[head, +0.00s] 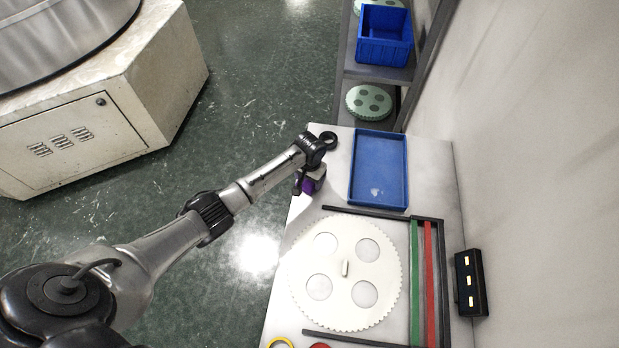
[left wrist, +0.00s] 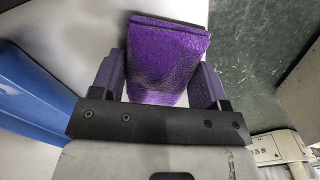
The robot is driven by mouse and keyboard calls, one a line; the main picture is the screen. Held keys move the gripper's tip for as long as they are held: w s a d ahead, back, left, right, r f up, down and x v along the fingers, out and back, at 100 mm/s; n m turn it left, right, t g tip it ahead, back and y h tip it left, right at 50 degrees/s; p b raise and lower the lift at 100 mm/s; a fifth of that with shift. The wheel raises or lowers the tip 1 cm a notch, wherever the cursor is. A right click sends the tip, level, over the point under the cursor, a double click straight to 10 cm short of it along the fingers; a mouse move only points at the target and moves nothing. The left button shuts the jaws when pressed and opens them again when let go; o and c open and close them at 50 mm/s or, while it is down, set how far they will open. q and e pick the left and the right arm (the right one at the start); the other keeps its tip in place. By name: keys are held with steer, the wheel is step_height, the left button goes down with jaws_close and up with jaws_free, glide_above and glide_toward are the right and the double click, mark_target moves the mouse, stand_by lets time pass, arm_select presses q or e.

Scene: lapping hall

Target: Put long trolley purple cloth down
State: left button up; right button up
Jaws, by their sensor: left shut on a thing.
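The purple cloth (left wrist: 165,62) is a folded pad between the two fingers of my left gripper (left wrist: 164,88) in the left wrist view. My left gripper (head: 309,184) is shut on it. In the head view a bit of the purple cloth (head: 309,186) shows under the wrist, at the left edge of the white table (head: 285,215). I cannot tell whether the cloth touches the table top. My right gripper is not in view.
A blue tray (head: 378,205) lies right of my left gripper. A white toothed disc (head: 345,245) lies nearer, beside green (head: 415,280) and red (head: 431,280) strips. A shelf with a blue bin (head: 384,50) stands behind. A beige machine (head: 130,110) stands left across green floor.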

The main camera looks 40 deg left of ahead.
arm_select(q)
steer(key=shift+f, duration=0.15)
steer(key=o, duration=1)
steer(key=shift+c, duration=0.2)
step_height(320, 180, up, 12)
steer(key=p, duration=0.2)
steer(key=shift+r, duration=0.2)
